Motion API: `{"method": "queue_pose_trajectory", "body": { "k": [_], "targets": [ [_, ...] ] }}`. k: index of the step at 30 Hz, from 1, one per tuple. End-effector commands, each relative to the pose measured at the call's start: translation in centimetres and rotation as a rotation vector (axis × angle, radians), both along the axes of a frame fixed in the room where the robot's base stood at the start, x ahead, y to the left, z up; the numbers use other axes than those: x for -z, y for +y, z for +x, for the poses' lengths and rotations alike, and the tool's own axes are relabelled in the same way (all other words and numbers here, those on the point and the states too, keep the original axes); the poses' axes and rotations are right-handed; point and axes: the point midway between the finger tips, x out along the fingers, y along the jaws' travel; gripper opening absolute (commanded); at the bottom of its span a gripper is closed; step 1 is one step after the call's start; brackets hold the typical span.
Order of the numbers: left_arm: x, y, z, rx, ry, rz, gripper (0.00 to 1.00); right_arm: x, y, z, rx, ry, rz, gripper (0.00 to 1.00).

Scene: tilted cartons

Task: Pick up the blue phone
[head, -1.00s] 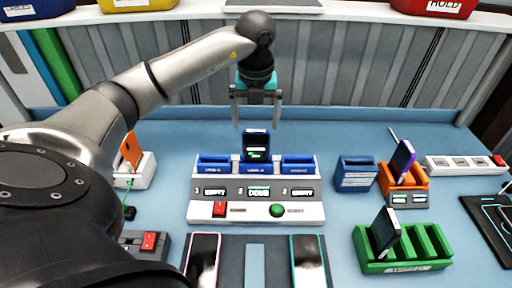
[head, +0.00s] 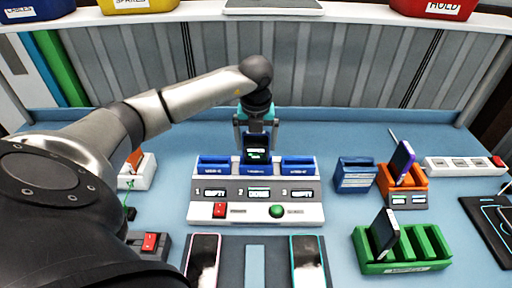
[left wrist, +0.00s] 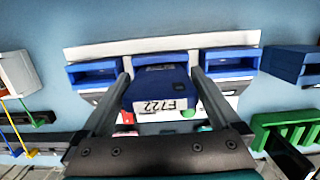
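My left gripper (head: 256,140) is open above the dock, pointing down, with one finger on each side of the phone. In the left wrist view gaps show between the phone and both fingers (left wrist: 160,78). The phone's lower end is hidden in the slot. My right gripper is not in view.
The dock's outer slots are empty. To the right stand a blue holder (head: 355,174), an orange stand (head: 412,184) with a purple phone, and a green rack (head: 425,262) with a dark phone. Two phones lie flat in front of the dock.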

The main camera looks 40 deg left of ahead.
Motion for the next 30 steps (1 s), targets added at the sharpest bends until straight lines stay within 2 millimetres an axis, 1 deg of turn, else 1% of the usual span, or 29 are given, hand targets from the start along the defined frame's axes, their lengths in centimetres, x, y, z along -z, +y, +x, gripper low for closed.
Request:
{"method": "queue_pose_trajectory", "body": {
  "k": [1, 2, 18, 19, 21, 22, 26, 30],
  "targets": [
    [-0.03, 0.0, 0.0, 0.0, 0.0, 0.0, 0.9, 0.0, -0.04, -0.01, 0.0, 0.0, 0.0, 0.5],
    [-0.04, 0.01, 0.01, 0.0, 0.0, 0.0, 0.86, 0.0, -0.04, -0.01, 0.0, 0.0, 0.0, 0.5],
    [-0.12, 0.04, 0.03, -0.001, -0.001, 0.0, 0.26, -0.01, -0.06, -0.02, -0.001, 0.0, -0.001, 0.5],
    [-0.12, 0.04, 0.03, -0.001, -0.001, 0.0, 0.23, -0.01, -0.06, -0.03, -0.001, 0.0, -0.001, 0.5],
    [-0.17, 0.05, 0.07, -0.001, -0.004, 0.0, 0.14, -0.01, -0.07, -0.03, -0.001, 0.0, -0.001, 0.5],
    [-0.18, 0.05, 0.07, -0.001, -0.004, 0.0, 0.13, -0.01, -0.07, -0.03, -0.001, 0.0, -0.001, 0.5],
    [-0.24, 0.05, 0.08, -0.001, -0.004, 0.0, 0.13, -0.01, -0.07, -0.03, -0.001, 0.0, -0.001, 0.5],
    [-0.83, 0.07, 0.15, -0.001, -0.007, 0.0, 0.13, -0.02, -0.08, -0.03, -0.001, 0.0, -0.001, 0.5]
  ]
}}
